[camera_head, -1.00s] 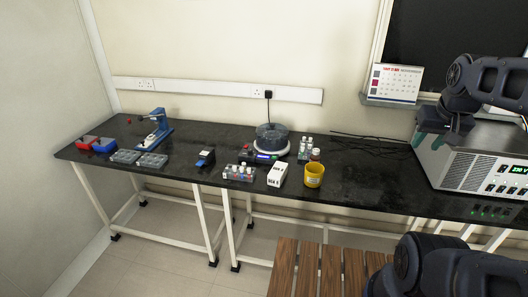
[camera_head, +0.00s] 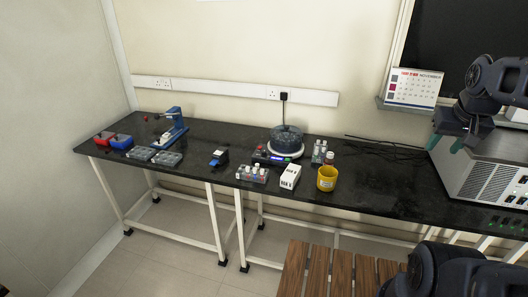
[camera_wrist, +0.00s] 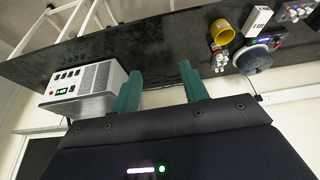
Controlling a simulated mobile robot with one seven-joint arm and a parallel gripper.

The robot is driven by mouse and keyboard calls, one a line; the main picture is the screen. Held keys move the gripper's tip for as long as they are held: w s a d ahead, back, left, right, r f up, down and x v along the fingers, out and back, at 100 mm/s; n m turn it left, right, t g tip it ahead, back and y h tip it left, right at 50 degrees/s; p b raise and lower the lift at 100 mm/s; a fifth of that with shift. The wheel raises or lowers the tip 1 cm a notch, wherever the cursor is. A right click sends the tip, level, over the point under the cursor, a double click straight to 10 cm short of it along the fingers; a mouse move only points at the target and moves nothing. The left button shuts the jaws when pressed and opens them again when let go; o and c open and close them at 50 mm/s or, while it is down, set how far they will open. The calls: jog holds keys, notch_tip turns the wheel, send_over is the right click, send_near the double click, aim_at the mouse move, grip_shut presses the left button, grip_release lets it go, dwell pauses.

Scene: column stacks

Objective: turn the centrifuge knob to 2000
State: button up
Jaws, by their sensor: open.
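The centrifuge (camera_head: 285,142) stands on the black bench near the wall, with a clear round top, a white body and a lit blue display at its front. Its knob is too small to make out. It also shows upside down at the upper right of the wrist view (camera_wrist: 254,60). My gripper (camera_head: 458,142) is at the right of the head view, well apart from the centrifuge. In the wrist view its two green fingers (camera_wrist: 161,88) are spread with nothing between them.
A yellow cup (camera_head: 327,178), a white box (camera_head: 290,177) and a vial rack (camera_head: 252,174) stand in front of the centrifuge. More vials (camera_head: 320,153) stand to its right. A grey-white instrument (camera_head: 490,180) sits at the right. A wooden slatted surface (camera_head: 330,268) is below the bench.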

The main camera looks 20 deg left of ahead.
jog(key=w+a+r+n+g, duration=0.1)
jog(key=w+a+r, duration=0.1)
jog(key=w+a, duration=0.45)
jog(key=w+a+r+n, duration=0.2)
jog(key=w+a, duration=0.1)
jog(key=w, duration=0.7)
jog(key=w+a+f+n+g, duration=0.1)
jog(key=w+a+f, duration=0.1)
jog(key=w+a, duration=0.55)
jog(key=w+a+f+n, duration=0.1)
jog(key=w+a+f, duration=0.2)
jog(key=w+a, duration=0.4)
jog(key=n+g, duration=0.3)
jog(key=n, duration=0.1)
send_over(264, 152)
notch_tip(264, 152, down, 25)
jog(key=f, duration=1)
jog(key=shift+w+f, duration=0.2)
jog(key=shift+f, duration=0.05)
grip_shut()
